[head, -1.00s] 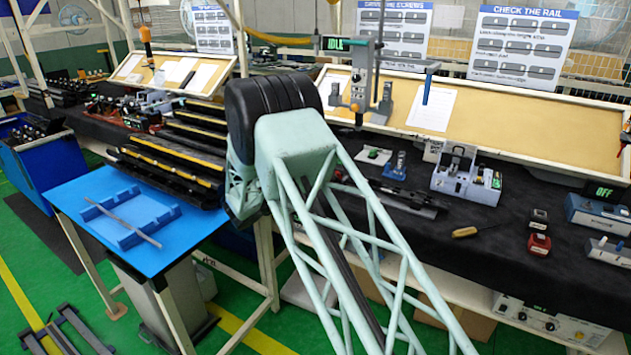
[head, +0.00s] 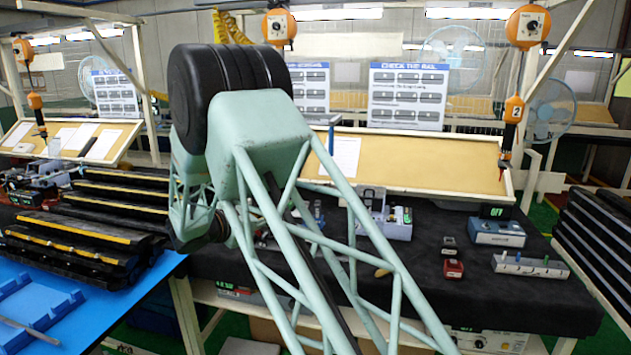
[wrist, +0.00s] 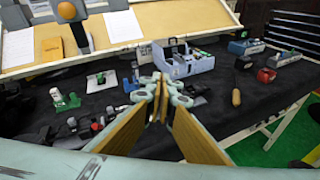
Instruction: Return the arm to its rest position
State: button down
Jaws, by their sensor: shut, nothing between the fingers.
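My gripper (wrist: 160,100) shows in the wrist view with its fingers together and nothing between them. It hangs over the near side of the black-covered workbench (wrist: 205,110), apart from the items on it. In the head view my pale green arm is raised and folded, with its lattice link across the middle. The gripper itself is hidden behind the arm in that view.
A grey-white fixture (wrist: 183,62), a red block (wrist: 266,75) and a wooden-handled tool (wrist: 236,97) lie on the bench. Black trim rails (head: 85,235) are stacked at the left. A blue table (head: 110,290) holds a blue tray (head: 35,310).

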jog(key=s+d+r+m+g, duration=0.1)
jog(key=s+d+r+m, duration=0.2)
jog(key=d, duration=0.4)
jog(key=s+d+r+g+h, duration=0.1)
jog(key=s+d+r+g, duration=0.1)
jog(key=s+d+r, duration=0.4)
jog(key=s+d+r+m+g, duration=0.1)
jog(key=d+r+m, duration=0.15)
jog(key=d, duration=0.55)
jog(key=s+d+r+m+g+b, duration=0.1)
jog(key=s+d+r+m+g, duration=0.15)
jog(key=s+d, duration=0.6)
jog(key=s+d+r+m+g, duration=0.15)
jog(key=s+d+r, duration=0.25)
jog(key=s+d, duration=0.5)
jog(key=s+d+m+g+y, duration=0.15)
jog(key=s+m, duration=0.25)
jog(key=s, duration=0.7)
jog(key=s+d+m+y, duration=0.2)
jog(key=s+m+y, duration=0.15)
jog(key=s, duration=0.75)
jog(key=s+a+f+m+y, duration=0.1)
jog(key=s+a+m, duration=0.3)
jog(key=s, duration=0.5)
jog(key=s+a+f+m+t+y+p, duration=0.1)
jog(key=s+a+m+y, duration=0.2)
jog(key=s, duration=0.6)
jog(key=shift+s+a+f+m+y, duration=0.35)
jog(key=shift+a+m, duration=0.4)
jog(key=shift+m, duration=0.55)
